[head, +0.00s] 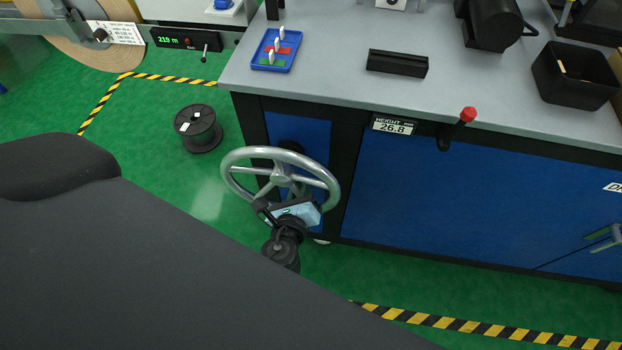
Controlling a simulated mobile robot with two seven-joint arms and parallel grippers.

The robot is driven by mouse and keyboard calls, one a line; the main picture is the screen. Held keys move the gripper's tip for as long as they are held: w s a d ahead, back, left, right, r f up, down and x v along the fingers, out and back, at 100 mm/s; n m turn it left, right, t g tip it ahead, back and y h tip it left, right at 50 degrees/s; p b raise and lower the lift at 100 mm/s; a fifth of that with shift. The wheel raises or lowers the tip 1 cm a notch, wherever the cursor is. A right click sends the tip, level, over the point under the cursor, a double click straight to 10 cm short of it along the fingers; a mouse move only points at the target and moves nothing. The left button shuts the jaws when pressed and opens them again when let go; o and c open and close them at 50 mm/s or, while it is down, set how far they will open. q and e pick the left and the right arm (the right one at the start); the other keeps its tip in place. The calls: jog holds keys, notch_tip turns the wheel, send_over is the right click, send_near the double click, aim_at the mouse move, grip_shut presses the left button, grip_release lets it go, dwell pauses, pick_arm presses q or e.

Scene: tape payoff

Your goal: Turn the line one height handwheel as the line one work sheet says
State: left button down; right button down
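The grey spoked handwheel (280,179) stands out from the front of the bench, below its left end. A HEIGHT display (394,126) on the bench front reads 26.8. A lever with a red knob (468,114) is right of the display. My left gripper (289,211) is at the near, lower rim of the handwheel and covers part of it. Its fingertips are hidden by its own body, so I cannot tell if it grips the rim. My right gripper is not in view. A white printed card (117,32) at the upper left is too small to read.
The grey bench top (330,85) holds a blue tray (277,50), a black block (397,63) and a black bin (575,75). A black spool (198,128) stands on the green floor left of the handwheel. Yellow-black tape (490,330) marks the floor.

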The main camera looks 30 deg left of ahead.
aim_at(283, 187)
pick_arm(q)
jog(key=shift+s+a+f+m+y+p, duration=0.15)
jog(key=shift+a+m+y+p, duration=0.2)
jog(key=shift+m+p, duration=0.35)
jog(key=a+m+p, duration=0.1)
jog(key=a+m+y+p, duration=0.1)
jog(key=s+a+m+y+p, duration=0.1)
jog(key=m, duration=0.1)
jog(key=shift+a+f, duration=0.15)
jog(key=shift+f, duration=0.15)
jog(key=shift+s+a+m, duration=0.1)
jog(key=shift+a+m, duration=0.3)
jog(key=shift+m, duration=0.3)
jog(key=c, duration=1.4)
grip_release()
jog(key=v, duration=0.7)
jog(key=shift+s+d+p, duration=0.2)
jog(key=shift+s+p, duration=0.15)
jog(key=shift+p, duration=0.05)
